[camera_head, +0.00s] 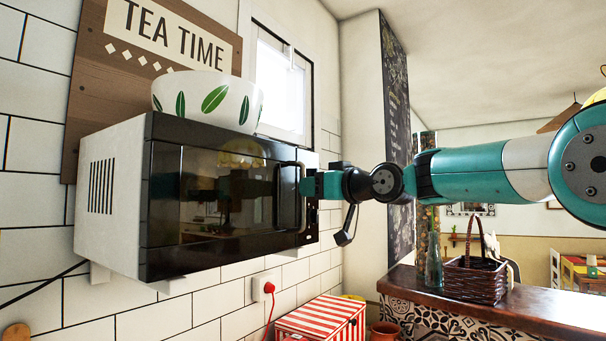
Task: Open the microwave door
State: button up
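A black-fronted microwave (215,196) with a white vented side is mounted on the tiled wall at left centre. Its dark glass door appears closed and reflects the room. A vertical handle (301,214) runs along the door's right edge. My gripper (306,187) reaches in from the right, with its teal end right at the handle. I cannot tell whether it touches or grips the handle. The fingertips are too small and partly hidden to show whether they are open or shut.
A white leaf-patterned bowl (208,101) sits on top of the microwave. Below are a red-striped box (322,318) and a red plug (268,287) in a wall socket. A wicker basket (474,277) and a bottle (434,258) stand on the counter (480,307) at right.

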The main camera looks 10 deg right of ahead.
aim_at(303, 222)
jog(key=shift+p+x, duration=0.75)
jog(key=shift+x, duration=1.15)
grip_shut()
